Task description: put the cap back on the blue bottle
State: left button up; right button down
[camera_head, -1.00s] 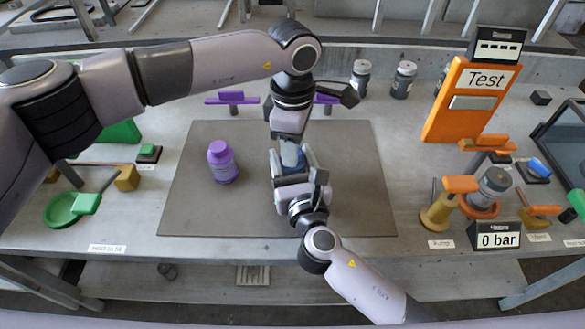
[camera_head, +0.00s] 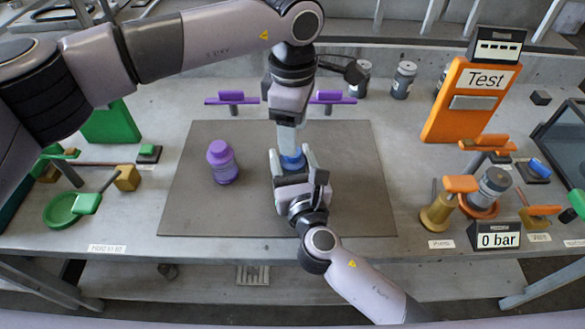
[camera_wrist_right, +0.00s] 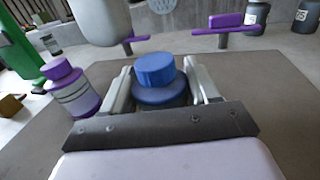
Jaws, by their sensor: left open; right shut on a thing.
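The blue bottle (camera_head: 292,163) is upright between the fingers of my right gripper (camera_head: 292,158), which is shut on it over the grey mat. In the right wrist view, the blue bottle's shoulder (camera_wrist_right: 160,96) shows between the fingers. A ribbed blue cap (camera_wrist_right: 155,70) sits on top of it, looking level; I cannot tell how tightly it is seated. My left gripper (camera_head: 288,140) points down just above and behind the cap, open. It also shows blurred at the top left of the right wrist view (camera_wrist_right: 100,22). The bottle's lower body is hidden by my right gripper.
A purple bottle (camera_head: 223,162) stands on the grey mat (camera_head: 345,200), left of my grippers. Purple fixtures (camera_head: 232,98) stand behind the mat. Grey jars (camera_head: 403,80) and an orange Test stand (camera_head: 468,105) are at the back right. The mat's right part is clear.

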aim_at(293, 167)
pick_arm(q)
jog(key=shift+r, duration=0.15)
jog(key=shift+c, duration=0.2)
jog(key=n, duration=0.2)
jog(key=r+n, duration=0.1)
jog(key=n, duration=0.6)
jog(key=shift+r+n, duration=0.4)
jog(key=n, duration=0.3)
jog(key=r+n, duration=0.1)
jog(key=n, duration=0.4)
jog(key=r+n, duration=0.1)
jog(key=n, duration=0.2)
jog(key=shift+f, duration=0.1)
jog(key=shift+f, duration=4)
